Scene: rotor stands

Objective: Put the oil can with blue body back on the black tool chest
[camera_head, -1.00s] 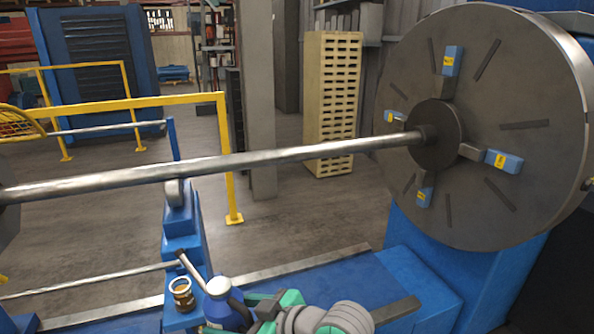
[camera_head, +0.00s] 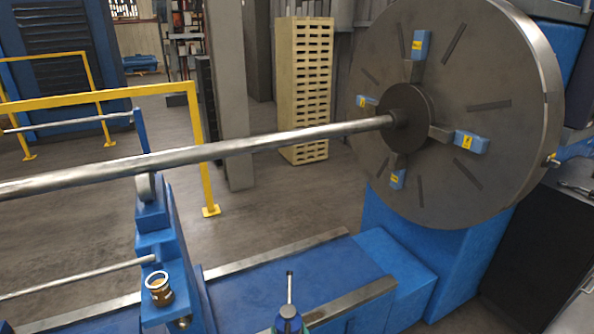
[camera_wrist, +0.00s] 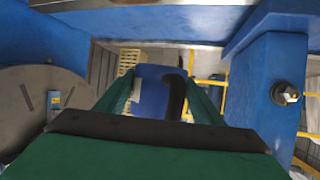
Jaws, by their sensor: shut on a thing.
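The oil can (camera_wrist: 149,92) has a blue body and a dark curved handle. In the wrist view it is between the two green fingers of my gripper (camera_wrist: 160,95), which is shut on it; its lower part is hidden. The black tool chest (camera_head: 535,240) is at the right edge, partly cut off, with some metal tools on top.
A lathe with a large round faceplate (camera_head: 455,110) and long steel shaft (camera_head: 230,148) spans the view. A brass ring-like fitting (camera_head: 159,288) sits on the blue rest at lower left. The blue bed (camera_head: 300,265) lies below. Yellow rails stand behind.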

